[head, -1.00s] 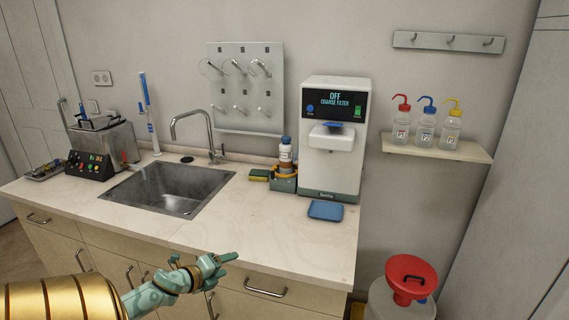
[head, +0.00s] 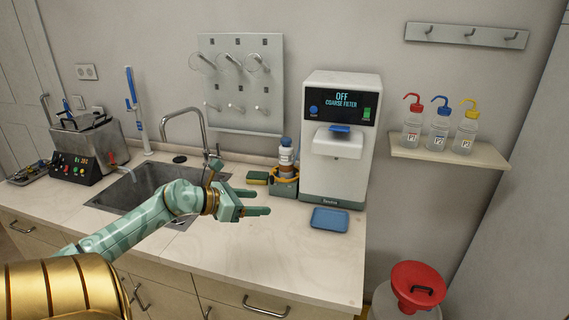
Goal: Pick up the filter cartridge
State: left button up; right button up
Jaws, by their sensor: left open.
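A small white cylinder with a blue cap and a label (head: 286,156) stands upright in a grey-green holder (head: 284,187) just left of the dispenser. It looks like the filter cartridge, but I cannot tell for sure. The white dispenser (head: 336,115) shows "OFF COARSE FILTER" on its screen. My left gripper (head: 260,202) is open and empty above the worktop, in front of and slightly left of the holder, its fingers pointing right. My right gripper is out of view.
A blue tray (head: 329,219) lies in front of the dispenser. A sponge (head: 257,177) lies left of the holder. The sink (head: 145,185) and tap (head: 184,118) are behind my left arm. The front worktop (head: 270,260) is clear.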

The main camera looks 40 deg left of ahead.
aim_at(286, 149)
jog(key=i+j, duration=0.25)
jog(key=j, duration=0.15)
jog(key=i+j, duration=0.25)
jog(key=j, duration=0.2)
jog(key=i+j, duration=0.2)
jog(key=j, duration=0.2)
